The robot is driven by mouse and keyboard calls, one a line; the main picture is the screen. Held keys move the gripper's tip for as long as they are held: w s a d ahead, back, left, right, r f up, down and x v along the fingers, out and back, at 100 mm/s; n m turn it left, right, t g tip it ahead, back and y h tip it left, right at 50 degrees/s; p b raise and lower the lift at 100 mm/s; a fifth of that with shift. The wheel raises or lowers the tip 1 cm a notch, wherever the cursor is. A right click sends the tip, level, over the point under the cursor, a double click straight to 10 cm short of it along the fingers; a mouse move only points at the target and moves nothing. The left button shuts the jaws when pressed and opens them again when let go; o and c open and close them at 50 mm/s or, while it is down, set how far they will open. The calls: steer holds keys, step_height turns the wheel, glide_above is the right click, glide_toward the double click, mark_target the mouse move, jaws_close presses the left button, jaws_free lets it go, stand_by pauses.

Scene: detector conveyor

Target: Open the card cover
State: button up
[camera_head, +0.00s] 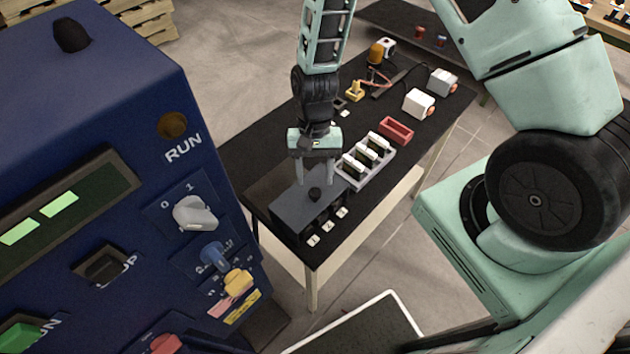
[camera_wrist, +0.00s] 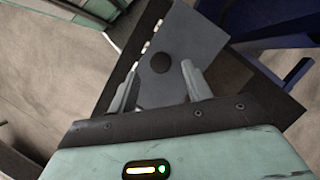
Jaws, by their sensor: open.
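The card cover (camera_head: 290,208) is a flat dark grey lid on a black box at the near end of the black table, and it looks closed. A round black knob (camera_head: 315,194) stands on it. In the wrist view the grey cover (camera_wrist: 195,38) fills the upper middle, with the knob (camera_wrist: 160,63) on it. My gripper (camera_head: 315,181) points down over the cover, open, its fingers on either side of the knob. In the wrist view the open fingertips (camera_wrist: 160,74) flank the knob with gaps; whether they touch the cover I cannot tell.
White tags (camera_head: 327,228) line the box's front side. Behind it stand a light rack with dark cards (camera_head: 364,164), a red tray (camera_head: 396,130) and white blocks (camera_head: 419,102). A large blue control cabinet (camera_head: 100,130) fills the left, close to the table.

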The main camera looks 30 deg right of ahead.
mark_target(315, 191)
steer(key=shift+p+x, duration=0.4)
steer(key=shift+x, duration=1.45)
jaws_close()
steer(key=w+a+b, duration=0.3)
steer(key=w+b, duration=0.1)
steer(key=w, duration=0.7)
steer(key=shift+w+a, duration=0.4)
jaws_free()
